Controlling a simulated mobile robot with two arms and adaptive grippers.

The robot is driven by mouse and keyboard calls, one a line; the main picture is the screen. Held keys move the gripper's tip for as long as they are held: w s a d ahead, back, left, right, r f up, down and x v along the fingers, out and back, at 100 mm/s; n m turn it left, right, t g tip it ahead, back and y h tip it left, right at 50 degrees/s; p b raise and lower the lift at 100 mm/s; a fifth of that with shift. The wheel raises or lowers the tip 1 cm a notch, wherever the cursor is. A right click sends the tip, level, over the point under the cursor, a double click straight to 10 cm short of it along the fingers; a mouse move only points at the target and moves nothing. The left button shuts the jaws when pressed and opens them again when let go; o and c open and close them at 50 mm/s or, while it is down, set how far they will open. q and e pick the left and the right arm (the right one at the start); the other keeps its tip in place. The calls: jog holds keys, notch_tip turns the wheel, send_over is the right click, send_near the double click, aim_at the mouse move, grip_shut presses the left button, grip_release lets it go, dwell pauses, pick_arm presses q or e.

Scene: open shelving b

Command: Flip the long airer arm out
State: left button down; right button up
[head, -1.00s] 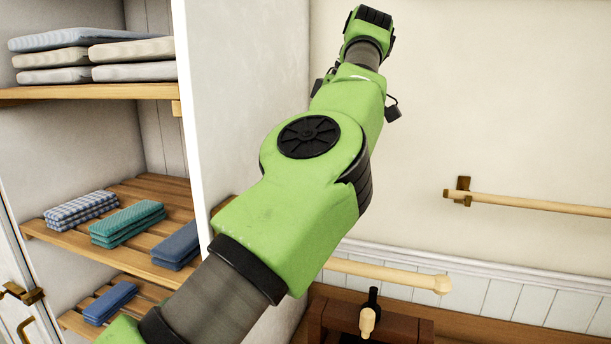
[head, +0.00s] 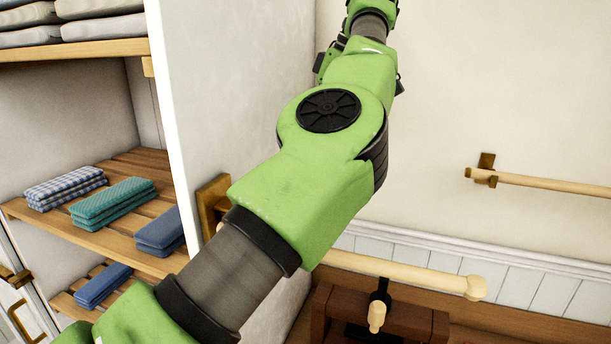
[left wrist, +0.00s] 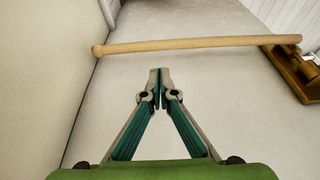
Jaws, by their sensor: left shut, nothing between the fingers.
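A pale wooden airer arm (head: 420,274) with a knobbed free end runs out from a wooden bracket (head: 212,203) on the side panel of the shelving. My left arm hides part of it in the head view. In the left wrist view the arm (left wrist: 200,43) lies across the upper picture, knob at left and bracket (left wrist: 296,80) at right. My left gripper (left wrist: 158,73) is shut and empty, its fingertips just below the rod in that picture. Whether they touch it I cannot tell; a gap shows. The left gripper's fingers do not show in the head view.
Another wooden rail (head: 560,185) sits on the back wall at right. A dark wooden piece with a light handle (head: 376,317) stands below the airer arm. Open shelves at left hold folded towels (head: 112,203). The upper back wall is bare.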

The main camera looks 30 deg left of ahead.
pick_arm(q)
jog(key=x, duration=0.7)
jog(key=shift+s+d, duration=0.1)
jog(key=shift+s, duration=0.05)
jog(key=shift+f, duration=0.1)
